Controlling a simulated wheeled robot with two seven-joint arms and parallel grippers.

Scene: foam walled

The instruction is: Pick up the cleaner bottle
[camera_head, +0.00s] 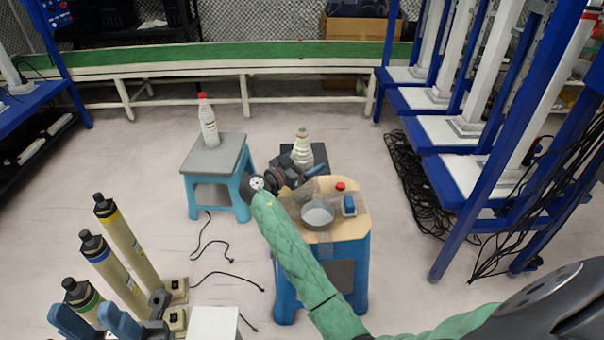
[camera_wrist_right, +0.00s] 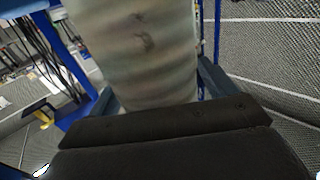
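A pale bottle (camera_head: 302,148) with a yellowish-green cap stands upright on a dark stool in the head view. A second bottle (camera_head: 208,122), white with a red cap, stands on a grey-topped blue stool to the left. My right gripper (camera_head: 312,172) is at the pale bottle's near side, low down. In the right wrist view the bottle body (camera_wrist_right: 140,50) fills the space between the two blue-grey fingers, one close along each side. Whether they press on it cannot be told. My left gripper (camera_head: 96,320) is at the bottom left, its blue fingers apart and empty.
A wooden-topped blue stool (camera_head: 352,226) holds a grey bowl (camera_head: 318,216) and a small blue item (camera_head: 349,206), below my right forearm. Several yellowish cylinders (camera_head: 122,240) stand at left. Blue racks (camera_head: 452,205) and black cables (camera_head: 415,180) are at right.

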